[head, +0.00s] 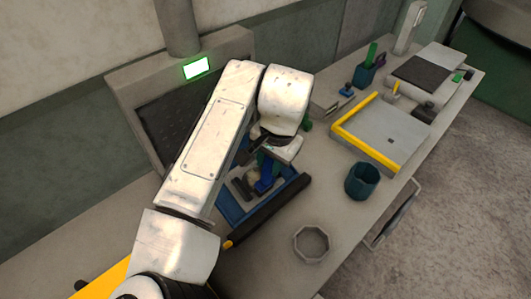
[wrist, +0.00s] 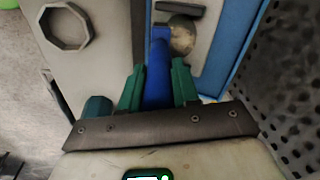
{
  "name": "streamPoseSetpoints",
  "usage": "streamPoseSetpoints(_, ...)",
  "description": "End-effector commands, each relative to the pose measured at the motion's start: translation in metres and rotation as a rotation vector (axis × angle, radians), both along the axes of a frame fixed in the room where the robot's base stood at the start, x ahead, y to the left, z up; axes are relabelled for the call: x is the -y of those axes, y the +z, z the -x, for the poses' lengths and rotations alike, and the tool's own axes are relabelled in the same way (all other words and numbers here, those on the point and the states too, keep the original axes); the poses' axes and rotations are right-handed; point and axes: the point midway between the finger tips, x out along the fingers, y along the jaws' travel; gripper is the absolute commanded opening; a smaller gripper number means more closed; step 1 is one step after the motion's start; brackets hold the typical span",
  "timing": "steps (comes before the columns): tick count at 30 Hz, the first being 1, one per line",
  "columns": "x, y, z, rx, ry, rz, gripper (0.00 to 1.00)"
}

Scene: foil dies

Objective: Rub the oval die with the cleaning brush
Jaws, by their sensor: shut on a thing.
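My gripper (wrist: 158,72) has green fingers shut on the blue cleaning brush (wrist: 157,84). In the head view my gripper (head: 272,156) is over the blue tray (head: 230,207), partly hidden by my arm, with the blue brush (head: 264,176) below it. In the wrist view the oval die (wrist: 184,36) is a worn, brassy rounded plate on a pale surface. The brush's far end lies beside or over the die's left edge; I cannot tell whether they touch. The die is not clear in the head view.
A dark bar (wrist: 181,10) lies beyond the die. A black roller-like bar (head: 270,210) lies along the tray's front. An octagonal ring (head: 311,244) and a teal cup (head: 362,181) stand nearby. A press with a green display (head: 196,68) is behind. A yellow-edged board (head: 388,134) lies right.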

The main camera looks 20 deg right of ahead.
Motion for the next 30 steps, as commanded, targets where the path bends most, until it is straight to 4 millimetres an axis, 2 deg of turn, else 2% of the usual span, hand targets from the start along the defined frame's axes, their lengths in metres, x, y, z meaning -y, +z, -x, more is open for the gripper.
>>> streamPoseSetpoints(11, 0.001, 0.003, 0.002, 0.001, 0.0, 0.0, 0.0)
streamPoseSetpoints(30, 0.009, 0.049, 0.027, 0.002, -0.001, 0.001, 0.0)
